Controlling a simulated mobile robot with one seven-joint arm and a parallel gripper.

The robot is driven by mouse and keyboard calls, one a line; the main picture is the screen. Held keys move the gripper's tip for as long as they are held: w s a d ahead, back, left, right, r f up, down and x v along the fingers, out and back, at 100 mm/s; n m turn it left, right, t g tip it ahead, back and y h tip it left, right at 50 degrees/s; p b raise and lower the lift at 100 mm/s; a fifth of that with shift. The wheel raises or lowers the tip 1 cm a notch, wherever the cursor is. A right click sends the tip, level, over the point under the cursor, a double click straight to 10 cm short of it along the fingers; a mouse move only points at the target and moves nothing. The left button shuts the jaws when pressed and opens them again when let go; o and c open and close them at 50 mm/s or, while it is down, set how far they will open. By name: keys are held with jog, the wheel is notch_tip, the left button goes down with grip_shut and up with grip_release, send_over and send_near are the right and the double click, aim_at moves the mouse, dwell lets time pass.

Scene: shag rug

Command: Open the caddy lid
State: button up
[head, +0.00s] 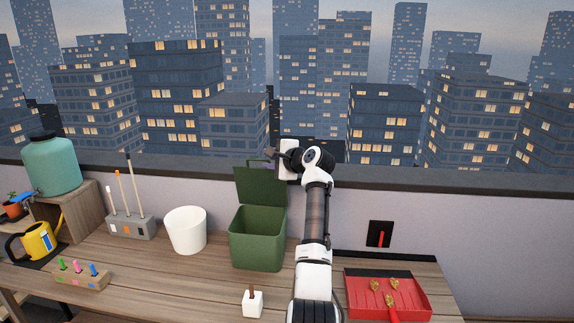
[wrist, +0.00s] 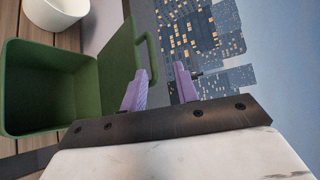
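The green caddy (head: 256,247) stands on the wooden bench in the middle of the head view. Its lid (head: 261,186) is raised upright at the back, with a handle loop (head: 258,161) at its top edge. In the wrist view the caddy (wrist: 40,90) shows its open, empty-looking inside, and the lid (wrist: 117,65) stands up beside it. My gripper (wrist: 162,83) has its two purple fingers apart with nothing between them. One finger is close to the lid's handle (wrist: 151,50); I cannot tell whether they touch.
A white bin (head: 186,230) stands left of the caddy. A small white block (head: 252,304) with a brown stem is in front. A red tray (head: 410,306) lies at the right. A grey holder (head: 131,227) with sticks stands further left. The wall and window sill are behind.

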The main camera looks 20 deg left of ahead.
jog(key=b+v, duration=0.2)
jog(key=v, duration=0.7)
jog(key=shift+b, duration=0.4)
jog(key=shift+r, duration=0.1)
